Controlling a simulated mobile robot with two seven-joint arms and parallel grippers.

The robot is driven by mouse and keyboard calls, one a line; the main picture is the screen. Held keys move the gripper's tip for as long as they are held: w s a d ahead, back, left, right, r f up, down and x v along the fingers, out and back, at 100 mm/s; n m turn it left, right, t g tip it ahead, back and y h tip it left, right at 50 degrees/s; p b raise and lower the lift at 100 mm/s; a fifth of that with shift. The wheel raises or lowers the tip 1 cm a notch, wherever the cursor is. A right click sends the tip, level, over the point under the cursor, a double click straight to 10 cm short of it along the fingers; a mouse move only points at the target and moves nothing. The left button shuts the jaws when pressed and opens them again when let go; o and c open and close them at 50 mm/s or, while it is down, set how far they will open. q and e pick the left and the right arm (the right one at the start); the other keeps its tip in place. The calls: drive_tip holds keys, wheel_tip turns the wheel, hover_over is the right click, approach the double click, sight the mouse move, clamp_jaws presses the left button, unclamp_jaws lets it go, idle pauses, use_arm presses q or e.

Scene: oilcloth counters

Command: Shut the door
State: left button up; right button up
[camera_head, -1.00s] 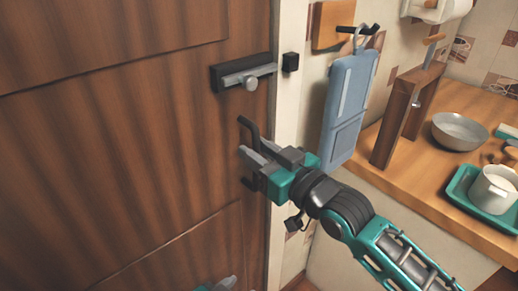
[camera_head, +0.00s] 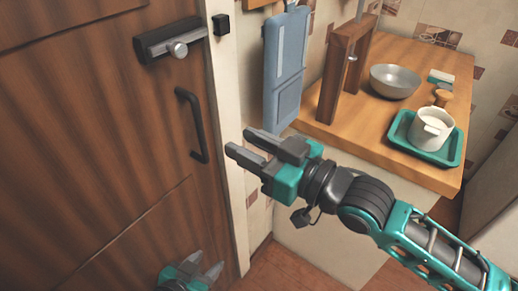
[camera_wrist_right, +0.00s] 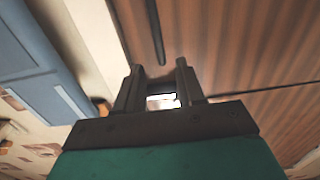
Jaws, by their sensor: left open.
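The brown wooden door (camera_head: 110,150) fills the left of the head view, its right edge against the pale frame (camera_head: 222,130); it looks flush, but I cannot tell whether a small gap is left. Its black bar handle (camera_head: 196,128) stands free. A dark bolt with a grey bar and knob (camera_head: 178,49) is above it. My right gripper (camera_head: 238,142) is open and empty, right of the handle and apart from it. In the right wrist view the handle (camera_wrist_right: 155,30) lies beyond the parted fingertips (camera_wrist_right: 158,70). My left gripper (camera_head: 212,270) is open and empty, low before the door.
A blue board (camera_head: 285,75) hangs on the wall right of the frame. A wooden counter (camera_head: 350,135) holds a wooden stand (camera_head: 333,90), a metal bowl (camera_head: 394,81) and a teal tray (camera_head: 400,130) with a white pot (camera_head: 432,128). Floor (camera_head: 285,268) shows below.

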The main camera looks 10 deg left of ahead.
drive_tip(key=shift+v, duration=1)
drive_tip(key=s+d+f+m+t+h, duration=0.1)
drive_tip(key=d+f+m+t+h, duration=0.3)
drive_tip(key=d+f, duration=0.55)
drive_tip(key=d+f+m+t+h, duration=0.1)
drive_tip(key=d+f+m+h, duration=0.5)
drive_tip(key=f, duration=0.6)
drive_tip(key=s+d+f+g+h, duration=0.1)
drive_tip(key=s+d+f+h, duration=0.3)
drive_tip(key=s+d+f, duration=0.3)
drive_tip(key=shift+s+d+f+g, duration=0.4)
drive_tip(key=shift+d+f, duration=0.1)
drive_tip(key=shift+d, duration=0.6)
